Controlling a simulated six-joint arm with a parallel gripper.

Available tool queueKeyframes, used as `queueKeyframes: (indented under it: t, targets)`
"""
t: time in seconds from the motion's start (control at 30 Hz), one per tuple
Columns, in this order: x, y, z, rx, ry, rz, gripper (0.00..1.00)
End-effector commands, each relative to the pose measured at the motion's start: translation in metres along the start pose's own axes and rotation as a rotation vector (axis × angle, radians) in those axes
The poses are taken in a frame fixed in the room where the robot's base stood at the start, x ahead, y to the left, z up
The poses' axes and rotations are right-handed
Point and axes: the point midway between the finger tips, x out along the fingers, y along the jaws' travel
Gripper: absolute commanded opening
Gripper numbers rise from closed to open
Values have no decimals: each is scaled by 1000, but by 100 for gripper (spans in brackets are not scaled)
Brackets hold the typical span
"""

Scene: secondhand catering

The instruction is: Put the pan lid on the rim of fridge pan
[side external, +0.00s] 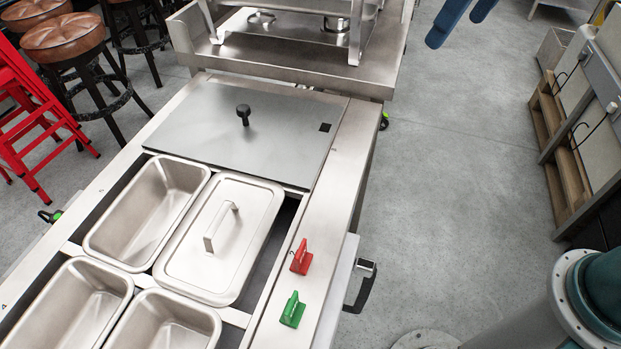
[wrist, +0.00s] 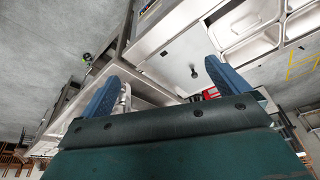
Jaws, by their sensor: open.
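The pan lid (side external: 247,240) is a pale steel rectangle with a bar handle. In the side view it lies nearly flat over the right-hand place in the upper row of pans. It covers whatever pan is beneath, so I cannot tell how closely its edge meets a rim. An open, empty steel fridge pan (side external: 145,212) sits just left of it. My gripper (side external: 459,30) shows only its two blue fingertips at the top, open and empty, well away from the lid. In the wrist view the fingers (wrist: 168,82) are wide apart with nothing held.
A grey cover (side external: 190,115) with a black knob (side external: 243,113) lies behind the pans. A steel shelf stand (side external: 290,50) is at the back. Floor right of the counter is largely open.

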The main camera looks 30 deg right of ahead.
Motion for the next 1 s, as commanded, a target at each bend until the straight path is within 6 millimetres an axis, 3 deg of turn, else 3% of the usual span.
queueKeyframes:
  t: [0.3,0.6,0.8,1.0]
  targets:
    - [-16,39,85,116,79,43,100]
    - [-8,56,164,216,147,90,100]
    - [2,60,198,260,178,114,100]
    - [7,60,210,275,186,122,100]
